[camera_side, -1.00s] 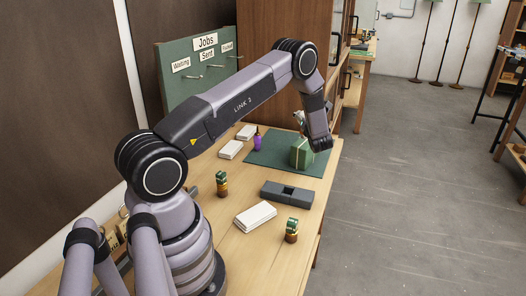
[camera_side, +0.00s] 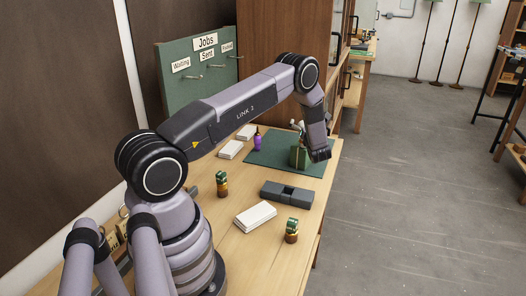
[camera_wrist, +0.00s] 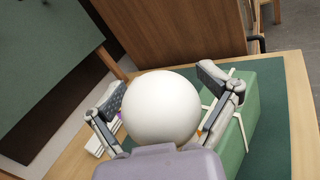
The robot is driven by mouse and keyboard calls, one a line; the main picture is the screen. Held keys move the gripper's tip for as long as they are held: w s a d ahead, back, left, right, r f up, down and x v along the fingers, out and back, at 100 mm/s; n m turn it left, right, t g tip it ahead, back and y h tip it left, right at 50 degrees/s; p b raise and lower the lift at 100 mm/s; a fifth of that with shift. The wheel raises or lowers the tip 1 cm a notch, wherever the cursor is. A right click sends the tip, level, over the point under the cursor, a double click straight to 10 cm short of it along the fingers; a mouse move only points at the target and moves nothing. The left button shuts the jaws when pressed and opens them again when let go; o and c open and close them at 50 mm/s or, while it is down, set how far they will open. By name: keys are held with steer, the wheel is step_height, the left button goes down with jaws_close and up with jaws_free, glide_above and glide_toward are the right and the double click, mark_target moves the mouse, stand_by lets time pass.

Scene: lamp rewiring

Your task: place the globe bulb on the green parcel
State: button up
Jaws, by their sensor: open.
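The globe bulb, a large plain white ball (camera_wrist: 160,106), fills the middle of the wrist view. My gripper (camera_wrist: 163,88) is open, with one finger on each side of the bulb; I cannot tell whether either finger touches it. The green parcel (camera_wrist: 262,98), tied with pale string, is just right of the bulb and partly behind the right finger. In the side view the parcel (camera_side: 298,158) stands on the green mat (camera_side: 263,151), partly covered by my wrist. The bulb is not clearly seen there. Whether it rests on the parcel is hidden.
A purple bottle (camera_side: 257,142) stands at the mat's left edge. A dark grey slotted block (camera_side: 287,194), white boxes (camera_side: 255,216) and small green-topped stacks (camera_side: 291,230) are nearer on the wooden table. A green Jobs board (camera_side: 200,75) and brown cabinet stand behind.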

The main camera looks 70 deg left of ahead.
steer(key=shift+r, duration=0.1)
steer(key=shift+d, duration=0.2)
steer(key=v, duration=1.1)
steer(key=s+d+r+n+g+h, duration=0.2)
steer(key=s+r+n+g, duration=0.2)
steer(key=s+r+n, duration=0.45)
steer(key=s+d+r+n+g+h, duration=0.25)
steer(key=s+r+n, duration=0.25)
steer(key=r, duration=0.6)
steer(key=s+d+r+n+t+h, duration=0.3)
steer(key=s+d+n+h, duration=0.2)
steer(key=s+d, duration=0.4)
steer(key=s+d+r+n+t+h, duration=0.3)
steer(key=s+d+n+t+h, duration=0.1)
steer(key=s+d+h, duration=0.4)
steer(key=shift+s+d+r+n, duration=0.25)
steer(key=shift+s+d+n, duration=0.4)
steer(key=shift+s+d, duration=0.15)
